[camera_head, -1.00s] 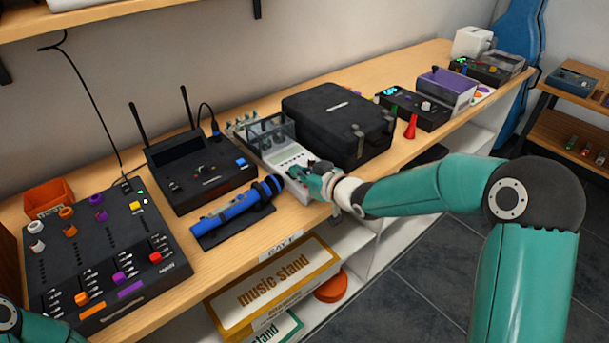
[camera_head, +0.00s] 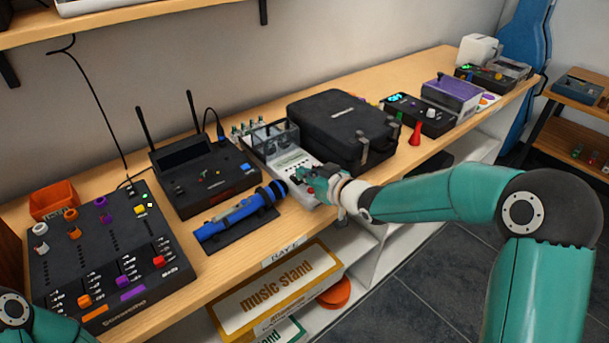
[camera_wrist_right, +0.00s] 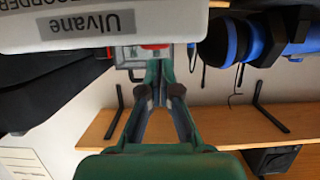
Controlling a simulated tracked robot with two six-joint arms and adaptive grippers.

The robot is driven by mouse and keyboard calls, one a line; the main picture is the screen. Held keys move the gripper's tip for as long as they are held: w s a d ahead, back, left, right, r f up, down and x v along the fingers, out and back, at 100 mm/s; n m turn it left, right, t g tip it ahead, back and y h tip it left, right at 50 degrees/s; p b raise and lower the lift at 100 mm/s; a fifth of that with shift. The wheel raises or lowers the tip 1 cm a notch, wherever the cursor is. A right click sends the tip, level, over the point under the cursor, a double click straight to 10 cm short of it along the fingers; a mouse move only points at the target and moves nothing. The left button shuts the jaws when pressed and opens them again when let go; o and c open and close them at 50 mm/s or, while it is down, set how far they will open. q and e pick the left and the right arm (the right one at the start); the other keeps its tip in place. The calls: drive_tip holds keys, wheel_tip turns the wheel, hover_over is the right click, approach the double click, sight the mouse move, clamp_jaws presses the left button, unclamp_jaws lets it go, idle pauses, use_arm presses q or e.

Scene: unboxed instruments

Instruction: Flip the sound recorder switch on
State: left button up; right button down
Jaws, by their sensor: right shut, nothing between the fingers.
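The sound recorder (camera_head: 292,166) is a pale grey-white box with a clear raised cover at its back, on the bench in the middle of the head view. In the right wrist view its edge (camera_wrist_right: 150,25) fills the top, with a label reading "Ulvane" and part of "RECORDER". My right gripper (camera_head: 306,174) is at the recorder's front right top. It is shut and empty; its fingertips (camera_wrist_right: 158,66) point toward a small red part (camera_wrist_right: 155,46) at the recorder. I cannot tell whether they touch, nor the switch's position. Only a piece of my left arm shows at lower left; its gripper is out of view.
A blue microphone (camera_head: 240,213) on a dark stand lies left of the recorder. A black case (camera_head: 340,125) stands close on its right. A black receiver with antennas (camera_head: 205,178) and a mixer (camera_head: 110,260) are farther left. A red cone (camera_head: 415,135) stands beyond the case.

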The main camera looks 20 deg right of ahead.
sight(305, 187)
wheel_tip(305, 187, up, 4)
drive_tip(key=p, duration=0.3)
drive_tip(key=shift+s, duration=0.1)
drive_tip(key=f+b+v, duration=0.2)
drive_tip(key=v, duration=0.8)
drive_tip(key=shift+s+d, duration=0.2)
drive_tip(key=shift+s, duration=0.1)
drive_tip(key=shift+f, duration=0.1)
